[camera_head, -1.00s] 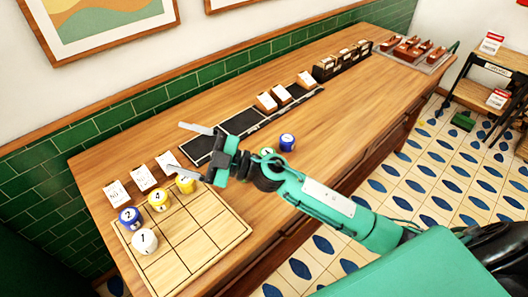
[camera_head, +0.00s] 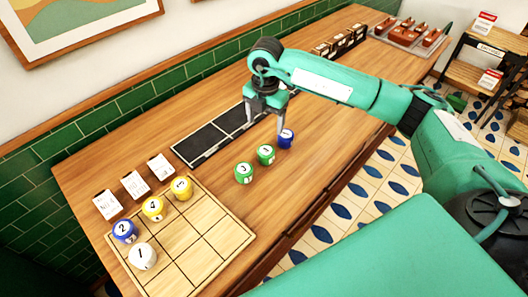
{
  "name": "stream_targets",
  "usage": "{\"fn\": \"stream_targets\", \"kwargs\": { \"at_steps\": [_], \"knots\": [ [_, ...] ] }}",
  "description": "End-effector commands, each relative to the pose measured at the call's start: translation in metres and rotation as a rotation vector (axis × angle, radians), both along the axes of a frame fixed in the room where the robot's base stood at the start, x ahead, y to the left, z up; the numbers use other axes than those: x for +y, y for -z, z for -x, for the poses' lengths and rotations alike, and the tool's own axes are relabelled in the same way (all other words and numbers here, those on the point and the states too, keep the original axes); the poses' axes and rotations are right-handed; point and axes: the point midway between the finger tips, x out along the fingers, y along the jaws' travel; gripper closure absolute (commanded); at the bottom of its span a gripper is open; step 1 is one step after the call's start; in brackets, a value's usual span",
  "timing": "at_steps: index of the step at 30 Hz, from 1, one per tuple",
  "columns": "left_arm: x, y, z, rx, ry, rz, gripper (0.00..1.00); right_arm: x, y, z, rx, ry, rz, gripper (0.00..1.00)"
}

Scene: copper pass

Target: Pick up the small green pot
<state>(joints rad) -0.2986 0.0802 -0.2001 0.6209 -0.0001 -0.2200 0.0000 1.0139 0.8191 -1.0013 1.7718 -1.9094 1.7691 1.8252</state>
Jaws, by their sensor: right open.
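Two green pots with white labels stand upright on the wooden counter in the head view. One green pot (camera_head: 244,173) is nearer the board. The other green pot (camera_head: 265,154) stands just right of it, beside a blue pot (camera_head: 286,138). The two green pots look about the same size. My right gripper (camera_head: 265,122) points down with its jaws apart and empty, above and behind the green pots. Its right finger shows close to the blue pot; I cannot tell whether they touch. My left gripper is not in view.
A gridded wooden board (camera_head: 205,228) at front left carries yellow, blue and white pots. Several white cards (camera_head: 134,184) stand behind it. A dark strip (camera_head: 203,143) lies along the back. A tray (camera_head: 408,40) of reddish items sits at far right. The counter's front middle is clear.

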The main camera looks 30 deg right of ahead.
Motion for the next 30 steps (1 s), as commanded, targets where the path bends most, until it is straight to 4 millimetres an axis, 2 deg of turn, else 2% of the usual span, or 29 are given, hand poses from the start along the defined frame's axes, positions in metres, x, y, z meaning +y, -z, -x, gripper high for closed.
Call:
{"fn": "stream_targets", "kwargs": {
  "at_steps": [2,12,18,22,26,30],
  "knots": [
    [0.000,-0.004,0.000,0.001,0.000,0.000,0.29,-0.003,0.007,0.000,0.005,0.008,0.011,0.25],
    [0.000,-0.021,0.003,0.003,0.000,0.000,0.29,-0.001,0.069,0.001,0.004,0.004,0.006,0.25],
    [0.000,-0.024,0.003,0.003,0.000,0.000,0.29,-0.001,0.084,0.001,0.004,0.002,0.006,0.25],
    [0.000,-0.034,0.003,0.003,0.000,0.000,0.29,-0.001,0.094,0.004,0.005,0.002,0.007,0.25],
    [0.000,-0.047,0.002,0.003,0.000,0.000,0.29,-0.001,0.111,0.007,0.005,0.003,0.007,0.25],
    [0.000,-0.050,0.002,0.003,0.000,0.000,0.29,-0.001,0.130,0.006,0.004,0.002,0.005,0.25]
  ]
}}
